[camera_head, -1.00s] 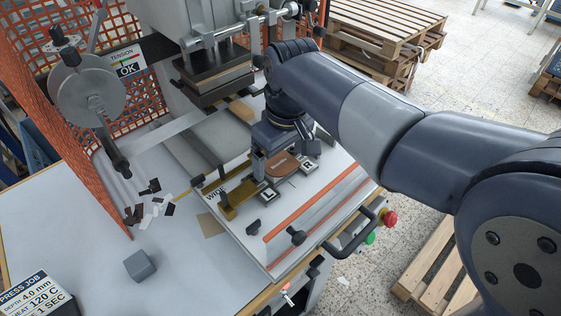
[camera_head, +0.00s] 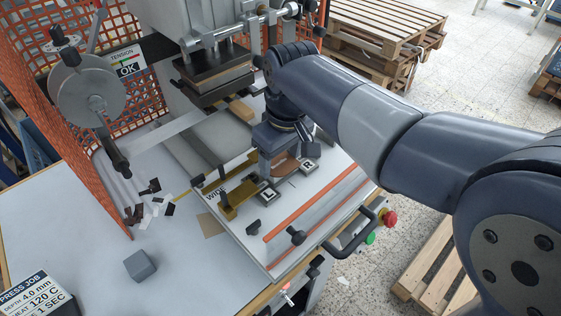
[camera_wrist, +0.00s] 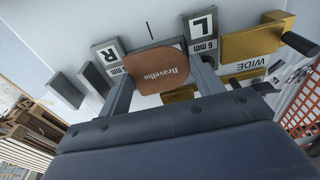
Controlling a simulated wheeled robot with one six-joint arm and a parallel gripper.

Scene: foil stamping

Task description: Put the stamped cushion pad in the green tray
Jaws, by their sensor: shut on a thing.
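The stamped cushion pad is a brown leather-like piece marked "Bravelho" (camera_wrist: 158,72). In the head view, part of the pad (camera_head: 286,167) shows at the L and R gauge blocks on the press bed. My gripper (camera_head: 283,162) is low over the bed and shut on the pad, with a finger at each side of it. In the wrist view, my gripper (camera_wrist: 163,80) has the pad between its fingers, close to the bed. My gripper hides part of the pad in the head view. No green tray shows in either view.
The L block (camera_wrist: 203,35) and R block (camera_wrist: 108,58) stand close beside the pad. A brass stop marked WIDE (camera_wrist: 255,42) is nearby. The press head (camera_head: 215,78) hangs behind.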

